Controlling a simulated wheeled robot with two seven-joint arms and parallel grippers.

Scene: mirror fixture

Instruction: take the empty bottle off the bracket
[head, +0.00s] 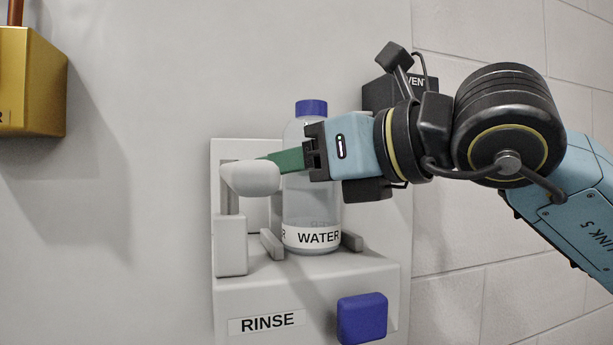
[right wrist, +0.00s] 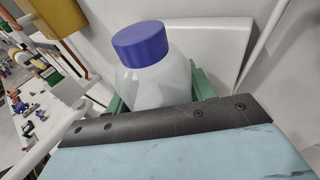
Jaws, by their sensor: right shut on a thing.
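A clear, pale bottle (head: 297,205) with a blue cap and a "WATER" label stands upright on the white bracket (head: 375,271), between two low side rails. It looks nearly empty, with a faint level low down near the label. My right gripper (head: 283,160) comes in from the right at the bottle's upper body, and its green fingers are shut on the bottle. In the right wrist view the bottle (right wrist: 160,85) sits between the green fingers (right wrist: 160,98), its blue cap above them. The far finger is mostly hidden in the head view. My left gripper is not in view.
A white rounded arm (head: 250,178) on a post sits just left of the bottle, close to the fingertip. A blue block (head: 362,318) is on the bracket front beside a "RINSE" label (head: 267,322). A black "VENT" box (head: 385,92) is behind my wrist. A yellow box (head: 32,82) hangs upper left.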

